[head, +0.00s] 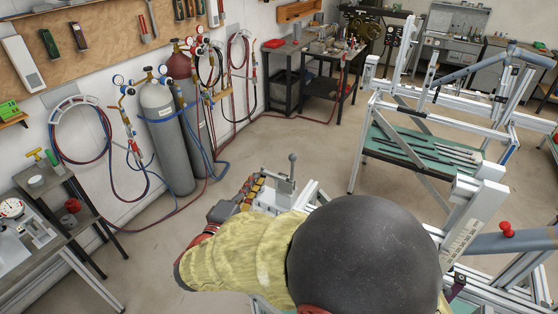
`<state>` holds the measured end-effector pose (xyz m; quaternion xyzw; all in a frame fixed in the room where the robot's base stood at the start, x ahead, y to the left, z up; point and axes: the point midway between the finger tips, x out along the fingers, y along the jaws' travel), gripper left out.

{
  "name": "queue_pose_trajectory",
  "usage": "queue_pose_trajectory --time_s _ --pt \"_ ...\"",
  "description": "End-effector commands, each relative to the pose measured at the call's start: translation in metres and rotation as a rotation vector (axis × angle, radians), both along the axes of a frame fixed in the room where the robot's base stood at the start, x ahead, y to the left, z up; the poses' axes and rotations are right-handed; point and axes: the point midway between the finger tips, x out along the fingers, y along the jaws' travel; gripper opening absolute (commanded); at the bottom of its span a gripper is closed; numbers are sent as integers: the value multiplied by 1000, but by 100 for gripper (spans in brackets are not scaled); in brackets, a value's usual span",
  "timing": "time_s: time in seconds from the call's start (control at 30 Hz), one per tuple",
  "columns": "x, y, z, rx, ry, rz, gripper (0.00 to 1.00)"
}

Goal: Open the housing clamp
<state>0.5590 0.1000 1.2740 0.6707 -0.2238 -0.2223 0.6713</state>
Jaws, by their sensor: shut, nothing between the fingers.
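The housing clamp (284,188) looks to be the small grey metal fixture low in the middle of the head view. Its lever stands upright and ends in a round grey knob (292,158). My gripper (256,187), dark grey with orange-brown fingers, is just left of the fixture's base, below the knob. Its fingers are shut with nothing between them. I cannot tell whether they touch the fixture. My yellow-sleeved arm and a dark round part of it hide the fixture's near side and what lies below.
The aluminium frame jig (470,215) with a red knob (507,230) stands at right. A green tray of rods (425,150) is on the frame behind. Gas cylinders (165,135) and hoses line the left wall. A grey bench (40,235) is at left. The floor between is clear.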

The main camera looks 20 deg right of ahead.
Motion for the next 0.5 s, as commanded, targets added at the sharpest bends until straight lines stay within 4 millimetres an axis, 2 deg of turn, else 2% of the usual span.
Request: queue_pose_trajectory --time_s 0.27,0.5 --pt "1 -2 0 1 1 -3 0" --pt "22 -20 -1 0 2 -8 0"
